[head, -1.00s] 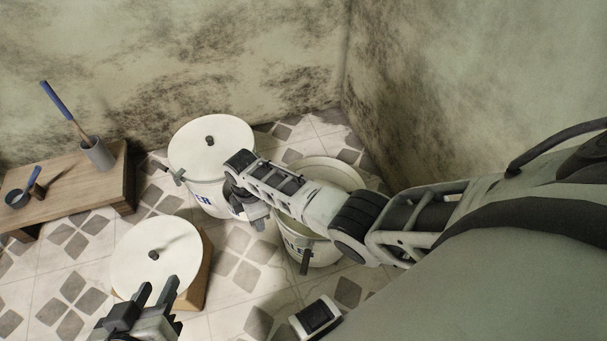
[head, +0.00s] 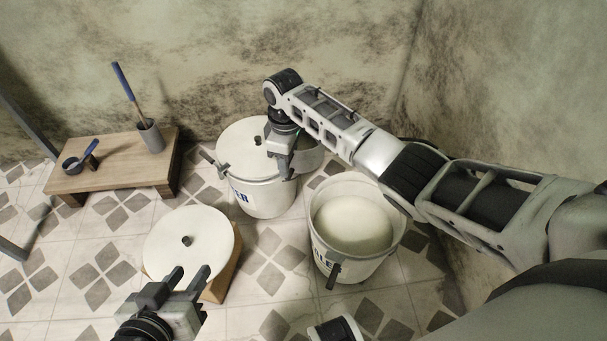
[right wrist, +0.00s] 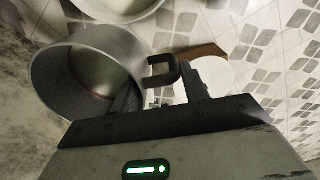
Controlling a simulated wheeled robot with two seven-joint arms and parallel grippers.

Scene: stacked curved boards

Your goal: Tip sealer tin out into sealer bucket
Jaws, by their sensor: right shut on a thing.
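My right gripper (head: 280,172) is shut on the handle of a grey metal tin (right wrist: 88,75), whose wide round mouth shows in the right wrist view. What is inside the tin is hard to tell. In the head view the tin (head: 310,155) is mostly hidden behind the gripper, beside the lidded bucket. An open white bucket (head: 318,240) with pale sealer inside stands to the right of the gripper, its label only partly visible. The tin is apart from the open bucket. My left gripper (head: 190,274) is open and empty at the lower left.
A white bucket with its lid on (head: 240,150) stands at the back. A loose white lid (head: 175,240) lies on a wooden block. A low wooden bench (head: 110,175) at the left holds a cup with a brush and a small dark pan. Walls close in behind.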

